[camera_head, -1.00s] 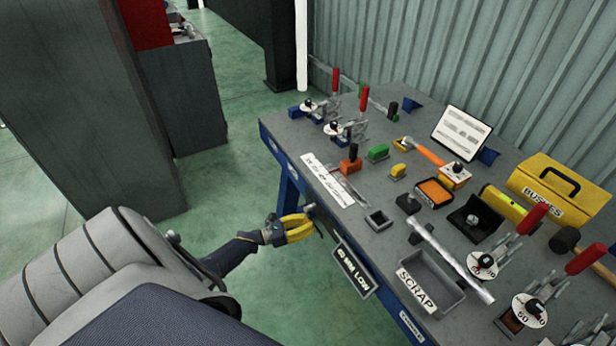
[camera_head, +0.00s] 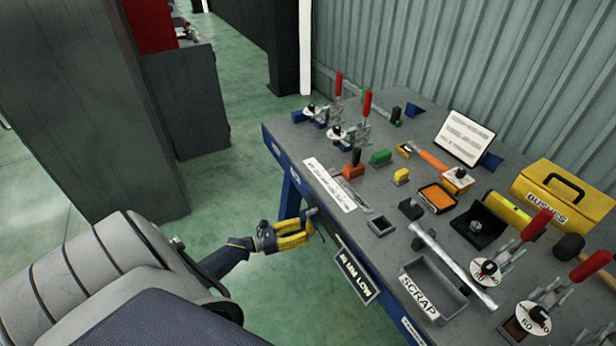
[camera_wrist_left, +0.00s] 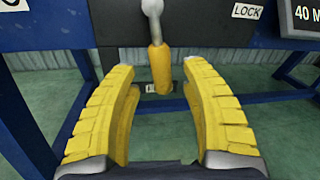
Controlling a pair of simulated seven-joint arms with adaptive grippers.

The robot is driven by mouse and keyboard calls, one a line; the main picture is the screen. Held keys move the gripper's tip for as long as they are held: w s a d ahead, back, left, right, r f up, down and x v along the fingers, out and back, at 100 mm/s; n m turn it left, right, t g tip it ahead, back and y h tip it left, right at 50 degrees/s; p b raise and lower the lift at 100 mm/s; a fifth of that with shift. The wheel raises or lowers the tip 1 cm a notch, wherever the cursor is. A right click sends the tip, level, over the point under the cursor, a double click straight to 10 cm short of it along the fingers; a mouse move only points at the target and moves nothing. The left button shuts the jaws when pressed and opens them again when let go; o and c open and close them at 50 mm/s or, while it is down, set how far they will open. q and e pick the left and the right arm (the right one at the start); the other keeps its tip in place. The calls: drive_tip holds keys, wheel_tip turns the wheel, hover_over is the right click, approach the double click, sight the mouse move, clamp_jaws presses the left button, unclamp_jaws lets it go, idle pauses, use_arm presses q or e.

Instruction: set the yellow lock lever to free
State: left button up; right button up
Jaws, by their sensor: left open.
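The yellow lock lever (camera_wrist_left: 158,66) hangs down from a grey round-ended pivot under the bench's front edge in the left wrist view. A white LOCK label (camera_wrist_left: 246,11) is up and to its right. A small label, too small to read, shows at the lever's lower end. My left gripper (camera_wrist_left: 160,75) is open, with yellow ribbed fingers on either side of the lever in the picture; I cannot tell whether they touch it. In the head view the left gripper (camera_head: 309,232) is just off the bench's front edge, where its fingers hide the lever. My right gripper is not in view.
The grey bench (camera_head: 300,140) has clamps with red handles, a SCRAP tray (camera_head: 428,282) and a yellow BUSHES box (camera_head: 560,190). A 40 MM LOW display (camera_head: 356,276) hangs on the front edge, right of the gripper. Blue frame bars (camera_wrist_left: 78,85) flank the lever.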

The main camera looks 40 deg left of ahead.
use_arm(q)
drive_tip(key=v, duration=0.8)
drive_tip(key=shift+s, duration=0.15)
drive_tip(key=shift+a, duration=0.1)
